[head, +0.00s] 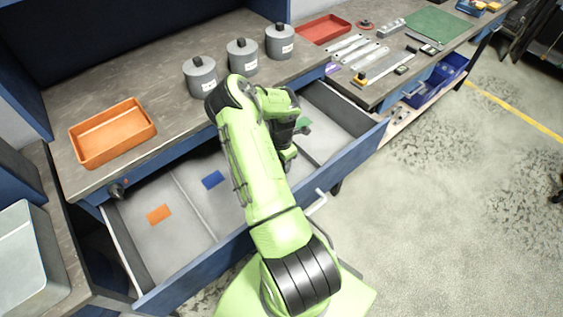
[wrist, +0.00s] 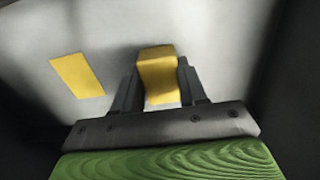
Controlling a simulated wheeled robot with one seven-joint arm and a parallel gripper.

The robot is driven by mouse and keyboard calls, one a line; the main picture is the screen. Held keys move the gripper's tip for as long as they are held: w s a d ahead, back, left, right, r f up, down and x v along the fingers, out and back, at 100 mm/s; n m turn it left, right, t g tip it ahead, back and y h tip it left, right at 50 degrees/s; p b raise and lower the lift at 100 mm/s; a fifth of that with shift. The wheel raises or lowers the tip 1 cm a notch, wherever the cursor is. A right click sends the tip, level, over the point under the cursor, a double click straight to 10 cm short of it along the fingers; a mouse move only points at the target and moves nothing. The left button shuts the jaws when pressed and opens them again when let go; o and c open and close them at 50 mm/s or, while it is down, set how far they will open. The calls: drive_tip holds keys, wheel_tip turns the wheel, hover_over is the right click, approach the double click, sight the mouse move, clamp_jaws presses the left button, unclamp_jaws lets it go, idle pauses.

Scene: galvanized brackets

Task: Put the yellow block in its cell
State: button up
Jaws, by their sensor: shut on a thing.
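The yellow block (wrist: 160,62) is between the two fingers of my gripper (wrist: 158,78) in the wrist view, and the fingers are shut on it. A flat yellow patch (wrist: 77,75) lies on the pale floor to the left of the block. In the head view my arm covers part of the drawer and hides the block and the yellow patch. I cannot tell whether the block touches the floor.
Three grey lidded canisters (head: 242,57) stand on the worktop behind the drawer. An orange tray (head: 112,133) is at the left and a red tray (head: 323,29) at the back. Metal brackets (head: 356,50) lie on the right bench. Dark drawer walls flank my gripper.

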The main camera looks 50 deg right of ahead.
drive_tip(key=o, duration=1.2)
drive_tip(key=shift+f, duration=0.1)
drive_tip(key=shift+o, duration=0.2)
wheel_tip(320, 180, up, 12)
drive_tip(key=r+p, duration=0.1)
drive_tip(key=w+a+r+m+t+y, duration=0.1)
drive_tip(key=w+a+r+m+t, duration=0.15)
drive_tip(key=a+r, duration=0.55)
drive_tip(key=w+a+r+m+t, duration=0.1)
drive_tip(key=w+a+r+m, duration=0.1)
drive_tip(key=a+r+m, duration=0.4)
drive_tip(key=s+a+r+m, duration=0.2)
drive_tip(key=s+a+r, duration=0.3)
drive_tip(key=a+r, duration=0.45)
drive_tip(key=s+a+m+t+h, duration=0.1)
drive_tip(key=s+a+m+t, duration=0.1)
drive_tip(key=s+a+m, duration=0.3)
drive_tip(key=s+a, duration=0.3)
drive_tip(key=s, duration=0.3)
drive_tip(key=shift+r, duration=0.2)
drive_tip(key=shift+s, duration=0.15)
